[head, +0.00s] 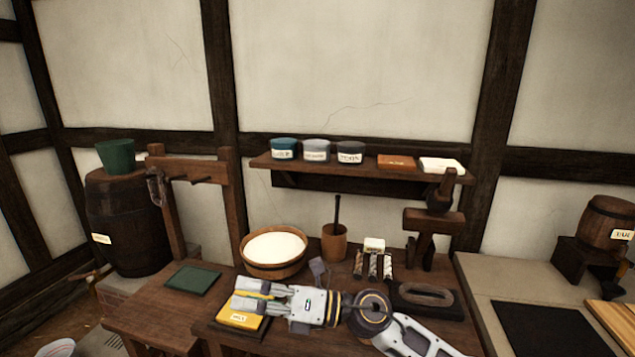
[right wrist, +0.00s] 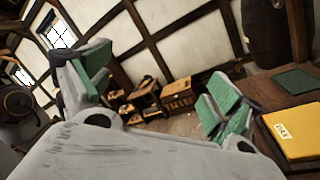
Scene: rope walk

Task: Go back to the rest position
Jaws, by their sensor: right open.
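My right gripper (head: 250,295) reaches in from the lower right in the head view, its fingers pointing left over the work table. Its two green-padded fingers stand wide apart in the right wrist view (right wrist: 160,95), with nothing between them. A yellow block (head: 238,320) with a white label lies on a dark board at the table's front, just below the fingers in the picture. The block also shows at the right edge of the right wrist view (right wrist: 293,128), outside the fingers. My left gripper is not in view.
A wooden tub (head: 273,268) with white contents and a wooden mortar (head: 335,243) stand behind my right gripper. A green pad (head: 193,280) lies to the left. A shelf (head: 290,168) with several jars hangs behind. A black slab (head: 550,328) lies on the right-hand counter.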

